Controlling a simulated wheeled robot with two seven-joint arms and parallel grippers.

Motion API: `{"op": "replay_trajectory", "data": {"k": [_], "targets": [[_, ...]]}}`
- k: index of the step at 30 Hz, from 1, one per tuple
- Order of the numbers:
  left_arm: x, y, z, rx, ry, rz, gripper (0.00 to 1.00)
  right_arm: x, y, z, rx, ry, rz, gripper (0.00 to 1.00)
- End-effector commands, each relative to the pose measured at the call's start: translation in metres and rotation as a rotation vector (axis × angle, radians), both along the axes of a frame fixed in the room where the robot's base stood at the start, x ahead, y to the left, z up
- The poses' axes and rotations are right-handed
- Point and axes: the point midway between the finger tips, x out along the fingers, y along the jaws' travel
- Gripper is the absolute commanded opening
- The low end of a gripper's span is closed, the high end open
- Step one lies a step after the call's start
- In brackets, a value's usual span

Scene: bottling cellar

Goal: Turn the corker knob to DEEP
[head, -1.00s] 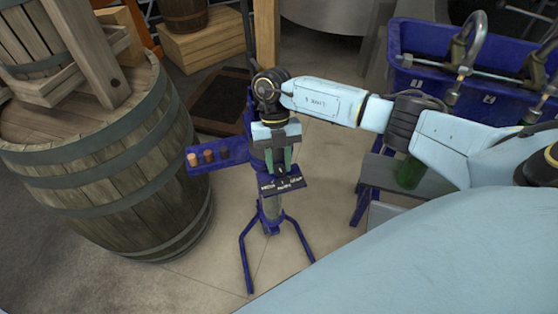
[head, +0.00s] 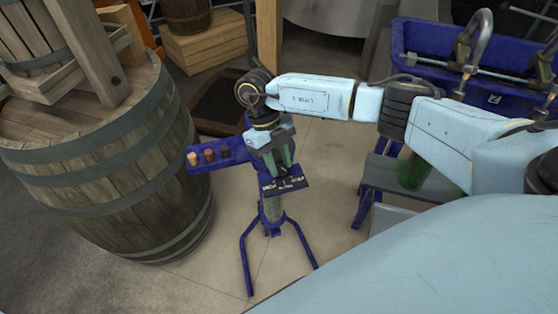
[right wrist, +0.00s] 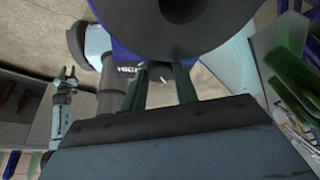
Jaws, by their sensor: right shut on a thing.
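The blue corker stand (head: 271,229) stands on splayed legs in the middle of the head view. A dark label plate (head: 292,186) with white lettering, too small to read surely, is on its front. My right gripper (head: 280,170) is over the plate, its green fingers shut on the corker knob. The knob (right wrist: 160,72) shows as a dark piece between the fingertips in the right wrist view, mostly hidden; where its pointer stands I cannot tell. What looks like my left gripper (right wrist: 68,74) is far off at the left of that view, too small to judge.
A large wooden barrel (head: 90,165) stands close left of the corker. At right are a grey bench (head: 385,176) with a green bottle (head: 411,172) and a blue trough (head: 425,42).

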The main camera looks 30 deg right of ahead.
Motion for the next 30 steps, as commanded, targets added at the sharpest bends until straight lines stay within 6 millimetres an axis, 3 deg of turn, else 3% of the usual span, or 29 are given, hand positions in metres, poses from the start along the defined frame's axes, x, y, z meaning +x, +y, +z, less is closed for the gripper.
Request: {"op": "replay_trajectory", "data": {"k": [11,12,16,25,30], "targets": [[0.003,-0.006,0.0,-0.008,-0.006,0.001,0.36,0.001,0.0,0.001,0.001,-0.005,0.002,0.07],[0.003,-0.006,0.0,-0.008,-0.006,0.002,0.36,0.001,0.0,0.001,0.001,-0.005,0.002,0.33],[0.004,-0.007,0.0,-0.01,-0.007,0.002,0.36,0.001,0.0,0.001,0.0,-0.004,0.002,0.5],[0.003,-0.008,0.0,-0.01,-0.007,0.002,0.36,0.001,0.0,0.002,0.0,-0.002,0.002,0.51],[0.003,-0.008,0.002,-0.01,-0.006,0.002,0.36,0.009,0.001,0.019,0.001,-0.006,0.002,0.51]]}}
